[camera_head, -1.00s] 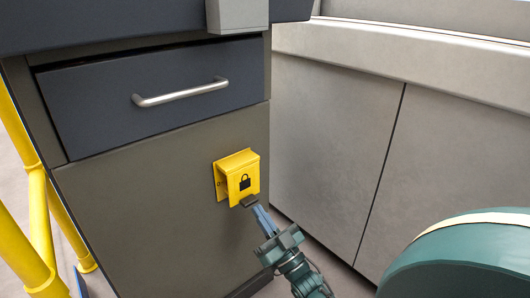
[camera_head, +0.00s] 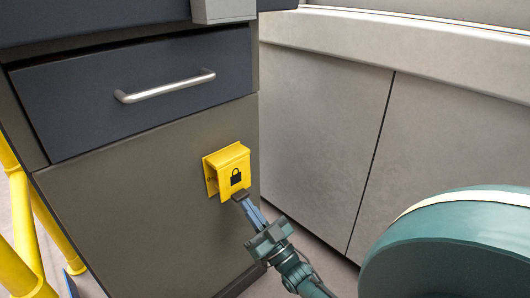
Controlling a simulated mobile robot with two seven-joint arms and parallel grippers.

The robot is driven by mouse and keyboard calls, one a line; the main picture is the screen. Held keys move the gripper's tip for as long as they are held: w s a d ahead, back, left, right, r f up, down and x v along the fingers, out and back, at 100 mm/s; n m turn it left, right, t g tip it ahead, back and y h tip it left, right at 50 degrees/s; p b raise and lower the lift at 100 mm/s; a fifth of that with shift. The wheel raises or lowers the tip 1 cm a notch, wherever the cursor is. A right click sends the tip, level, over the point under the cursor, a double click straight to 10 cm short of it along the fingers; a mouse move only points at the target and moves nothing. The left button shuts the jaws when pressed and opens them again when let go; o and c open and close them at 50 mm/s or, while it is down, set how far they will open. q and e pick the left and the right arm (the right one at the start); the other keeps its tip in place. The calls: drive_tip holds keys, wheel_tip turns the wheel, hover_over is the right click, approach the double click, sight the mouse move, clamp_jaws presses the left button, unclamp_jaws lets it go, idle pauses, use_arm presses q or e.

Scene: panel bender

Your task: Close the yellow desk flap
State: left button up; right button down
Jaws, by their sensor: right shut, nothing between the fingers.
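The yellow desk flap (camera_head: 228,172) with a black padlock mark is on the lower front of the dark desk cabinet. It stands out from the panel, tilted, with a gap visible at its left side. My right gripper (camera_head: 241,197) is shut and empty, with its fingertips at the flap's lower edge. They look very close to it or touching; I cannot tell which. My left gripper is not in view.
A drawer (camera_head: 130,95) with a metal handle (camera_head: 165,87) is above the flap. Yellow railing (camera_head: 22,225) stands at the left. A grey panelled wall (camera_head: 325,125) rises behind on the right.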

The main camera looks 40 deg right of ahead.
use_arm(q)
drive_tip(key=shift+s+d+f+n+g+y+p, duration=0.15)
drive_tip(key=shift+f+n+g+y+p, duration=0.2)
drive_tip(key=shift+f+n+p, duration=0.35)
use_arm(e)
drive_tip(key=v, duration=0.7)
drive_tip(key=shift+s, duration=0.2)
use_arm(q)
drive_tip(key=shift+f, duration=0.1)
use_arm(e)
drive_tip(key=shift+f, duration=0.1)
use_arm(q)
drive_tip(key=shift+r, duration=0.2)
